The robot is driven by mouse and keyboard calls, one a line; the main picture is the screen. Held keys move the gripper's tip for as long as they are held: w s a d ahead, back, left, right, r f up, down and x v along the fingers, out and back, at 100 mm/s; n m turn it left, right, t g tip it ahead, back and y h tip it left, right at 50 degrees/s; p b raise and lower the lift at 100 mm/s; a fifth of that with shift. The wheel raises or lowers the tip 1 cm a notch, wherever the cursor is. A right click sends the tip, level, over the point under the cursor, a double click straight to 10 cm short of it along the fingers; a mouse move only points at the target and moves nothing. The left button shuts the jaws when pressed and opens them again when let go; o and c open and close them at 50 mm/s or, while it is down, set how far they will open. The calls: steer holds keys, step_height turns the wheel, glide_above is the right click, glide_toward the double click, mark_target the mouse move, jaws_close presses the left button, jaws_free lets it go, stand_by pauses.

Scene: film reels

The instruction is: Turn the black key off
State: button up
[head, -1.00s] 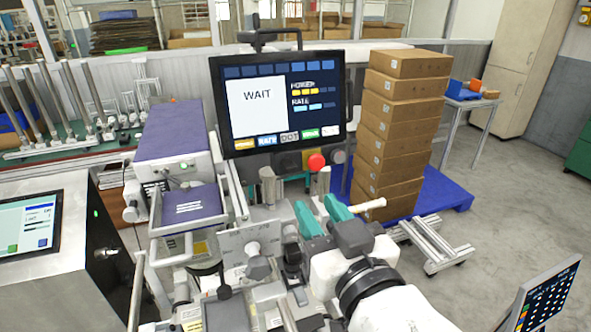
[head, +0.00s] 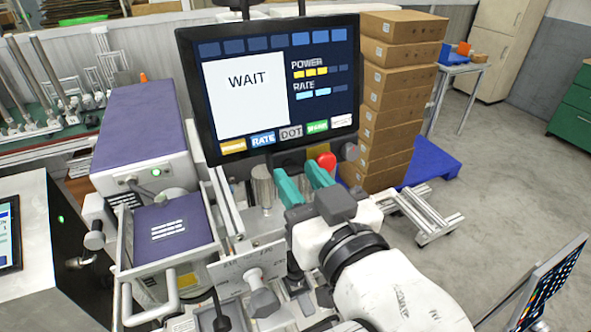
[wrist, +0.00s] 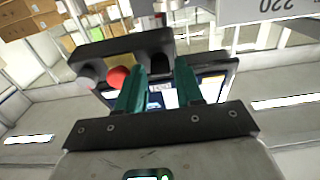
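A dark control box (wrist: 125,48) carries a red push button (wrist: 118,76), a yellow plate and a grey-black round knob (wrist: 91,73). In the head view the red button (head: 327,161) shows under the monitor, just beyond my gripper. A dark shape (wrist: 160,66) on the box lies between my fingertips in the wrist view; it may be the black key, but its form and turn are unclear. In the head view my fingers hide that spot. My gripper (head: 300,170) has two teal fingers, open and apart, pointing at the box. I cannot tell whether they touch anything.
The monitor (head: 272,90) above the box reads WAIT, with POWER and RATE bars. A purple-topped machine (head: 140,140) stands left, and a metal post (head: 262,187) rises close beside my fingers. Stacked cartons (head: 395,90) stand behind right. Open floor lies at right.

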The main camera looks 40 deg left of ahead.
steer(key=shift+c, duration=0.2)
jaws_close()
steer(key=shift+f+n+b, duration=0.1)
steer(key=shift+n+b, duration=0.2)
steer(key=shift+b, duration=0.15)
steer(key=n+g+b, duration=0.1)
steer(key=n+b, duration=0.2)
steer(key=shift+w+f, duration=0.1)
steer(key=shift+f, duration=0.05)
steer(key=shift+w+r+n+g+h+b, duration=0.15)
steer(key=shift+n+g+b, duration=0.35)
steer(key=shift+n+b, duration=1.8)
steer(key=shift+s+r+n+g+h+b, duration=0.1)
steer(key=shift+n+g+h+b, duration=0.3)
steer(key=shift+n+b, duration=1.95)
steer(key=shift+w+r+n+g+h+b, duration=0.1)
steer(key=shift+n+g+b, duration=0.75)
steer(key=shift+n, duration=2.6)
steer(key=shift+t+b, duration=0.25)
steer(key=shift+b, duration=0.05)
